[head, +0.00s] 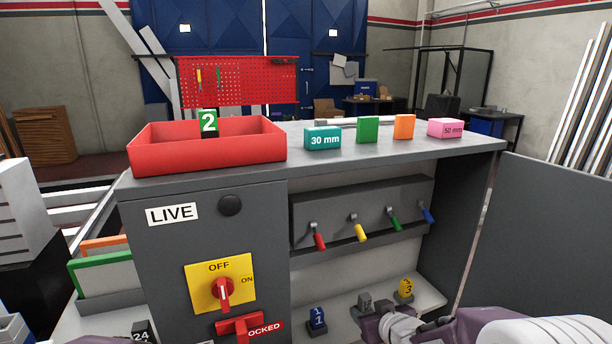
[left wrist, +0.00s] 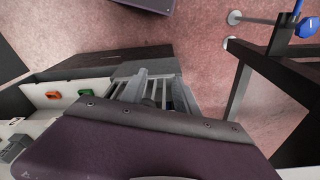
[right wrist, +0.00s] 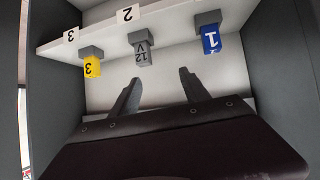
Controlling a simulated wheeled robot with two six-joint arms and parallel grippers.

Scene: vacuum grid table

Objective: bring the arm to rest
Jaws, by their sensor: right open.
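My right gripper (right wrist: 157,88) is open and empty in the right wrist view, with its two fingers apart inside the cabinet bay. In the head view its purple body is at the lower right, partly in front of the shelf. Beyond the fingers, a yellow block (right wrist: 92,68), a grey 12 V block (right wrist: 143,54) and a blue block (right wrist: 210,42) stand along the shelf, apart from the fingers. My left gripper (left wrist: 160,75) has its fingers apart with nothing seen between them, low beside the cabinet. In the head view only a purple part of my left arm shows at the bottom left.
The grey cabinet (head: 165,250) has a red switch (head: 223,292) and coloured levers (head: 359,232). On top are a red bin (head: 165,158) and several small blocks, including a teal 30 mm one (head: 323,139). An open door panel (head: 560,220) stands at the right.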

